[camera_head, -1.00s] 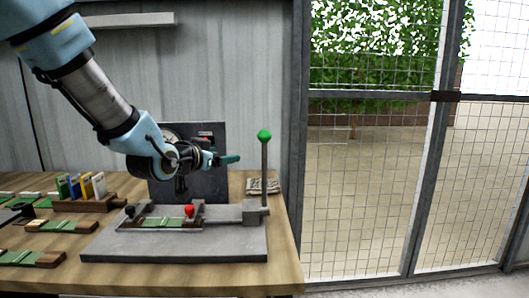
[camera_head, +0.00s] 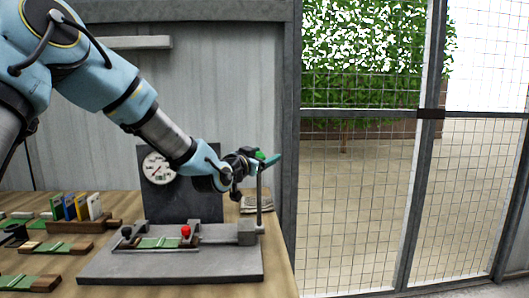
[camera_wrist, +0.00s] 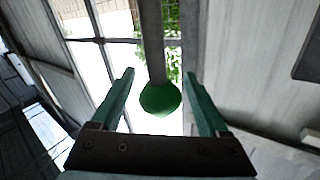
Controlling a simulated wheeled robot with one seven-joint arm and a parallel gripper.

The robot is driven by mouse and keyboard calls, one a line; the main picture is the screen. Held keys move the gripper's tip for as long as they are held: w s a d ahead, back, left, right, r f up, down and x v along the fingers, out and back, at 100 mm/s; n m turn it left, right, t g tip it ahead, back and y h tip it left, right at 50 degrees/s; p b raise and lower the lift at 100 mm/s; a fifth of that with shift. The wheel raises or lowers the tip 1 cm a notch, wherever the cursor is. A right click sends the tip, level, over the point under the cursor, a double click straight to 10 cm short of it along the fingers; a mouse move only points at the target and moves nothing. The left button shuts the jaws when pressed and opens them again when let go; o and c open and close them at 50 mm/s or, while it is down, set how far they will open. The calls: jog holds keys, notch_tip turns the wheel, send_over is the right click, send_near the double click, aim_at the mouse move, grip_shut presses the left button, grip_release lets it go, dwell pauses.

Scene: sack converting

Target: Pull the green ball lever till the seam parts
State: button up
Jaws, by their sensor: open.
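The green ball (camera_head: 260,156) tops an upright grey lever (camera_head: 259,190) at the right end of a grey test fixture (camera_head: 170,264) on the table. My gripper (camera_head: 268,163) is at the ball's height, its green fingers around the ball in the head view. In the wrist view the green ball (camera_wrist: 160,99) sits between the two open fingers of my gripper (camera_wrist: 161,88), with a visible gap on each side. A green sample strip (camera_head: 158,243) lies in the fixture between a black knob (camera_head: 127,231) and a red knob (camera_head: 186,230).
A dark panel with a round dial (camera_head: 158,168) stands behind the fixture. A wooden rack (camera_head: 84,226) of coloured cards and several green strips lie at the left. A folded paper (camera_head: 250,202) lies behind the lever. A mesh fence (camera_head: 365,200) stands to the right.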

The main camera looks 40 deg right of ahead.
jog(key=shift+d, duration=0.2)
grip_shut()
dwell(0.6)
dwell(0.8)
